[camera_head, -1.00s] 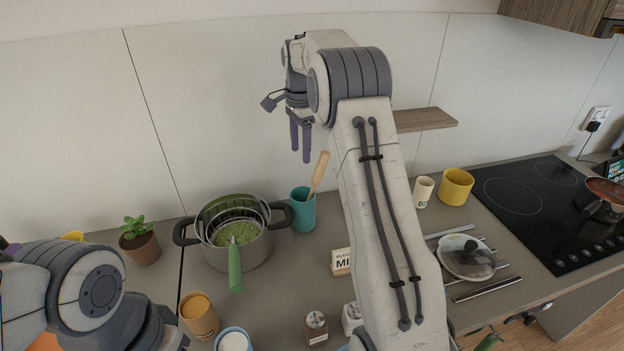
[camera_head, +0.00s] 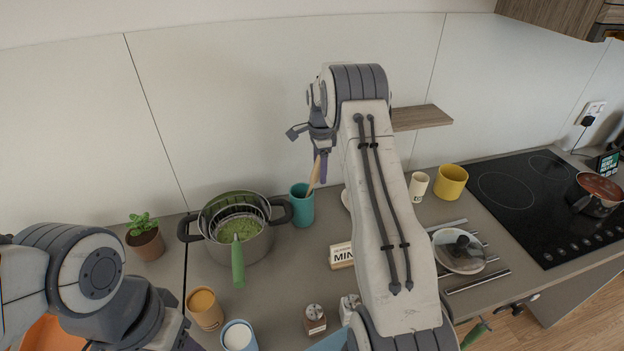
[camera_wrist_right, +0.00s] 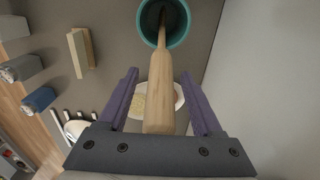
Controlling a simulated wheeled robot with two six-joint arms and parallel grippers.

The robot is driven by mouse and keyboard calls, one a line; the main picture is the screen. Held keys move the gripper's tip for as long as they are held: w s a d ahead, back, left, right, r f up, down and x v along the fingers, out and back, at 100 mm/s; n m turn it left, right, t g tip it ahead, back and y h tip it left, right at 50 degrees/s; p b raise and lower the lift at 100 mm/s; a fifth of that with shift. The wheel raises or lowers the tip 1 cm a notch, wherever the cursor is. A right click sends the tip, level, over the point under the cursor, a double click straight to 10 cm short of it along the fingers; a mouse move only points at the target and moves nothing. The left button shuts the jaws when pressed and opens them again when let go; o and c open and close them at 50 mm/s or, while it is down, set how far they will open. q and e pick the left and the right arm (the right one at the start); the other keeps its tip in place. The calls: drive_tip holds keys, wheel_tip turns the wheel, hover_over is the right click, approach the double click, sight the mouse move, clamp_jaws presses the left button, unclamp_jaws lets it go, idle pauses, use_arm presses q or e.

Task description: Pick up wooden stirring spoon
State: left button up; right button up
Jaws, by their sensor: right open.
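The wooden stirring spoon (camera_head: 314,176) leans in a teal cup (camera_head: 302,207) at the back of the counter, its handle sticking up. In the right wrist view the spoon's handle (camera_wrist_right: 161,92) lies between the two purple fingers of my right gripper (camera_wrist_right: 160,92), with a gap on each side. The teal cup (camera_wrist_right: 183,37) shows at the top there. In the head view my right gripper (camera_head: 322,166) points down around the handle's upper part. It is open. My left arm is at the lower left, and its fingertips are not clearly visible.
A pot (camera_head: 236,230) with a strainer and green-handled tool stands left of the cup. A plant (camera_head: 145,238), a tan cup (camera_head: 205,309) and a sign (camera_head: 342,256) are nearby. A wooden shelf (camera_head: 425,117) juts from the wall at the right.

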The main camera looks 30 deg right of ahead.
drive_tip(key=shift+f, duration=0.45)
clamp_jaws()
drive_tip(key=shift+r, duration=0.1)
